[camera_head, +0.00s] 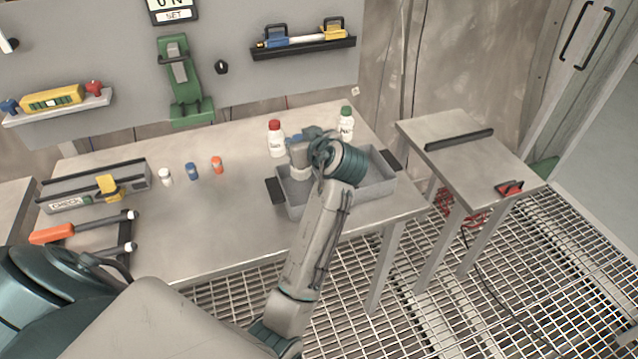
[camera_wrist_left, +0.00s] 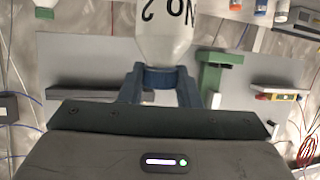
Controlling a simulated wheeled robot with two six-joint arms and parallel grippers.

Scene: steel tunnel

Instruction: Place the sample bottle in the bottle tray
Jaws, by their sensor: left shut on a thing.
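My left gripper (camera_head: 306,142) is above the left part of the grey bottle tray (camera_head: 346,203) in the head view. In the left wrist view its fingers (camera_wrist_left: 160,85) are shut on the blue neck or cap of a white sample bottle (camera_wrist_left: 165,42). The bottle's label reads "No 2". In the head view only a little of this bottle (camera_head: 299,174) shows below the gripper. I cannot tell whether its base touches the tray floor. My wrist and forearm hide part of the tray. My right gripper is not in view.
A red-capped bottle (camera_head: 276,141) and a green-capped bottle (camera_head: 346,125) stand behind the tray. Small white (camera_head: 165,177), blue (camera_head: 192,172) and orange (camera_head: 217,165) containers stand to the left. The table's middle is clear.

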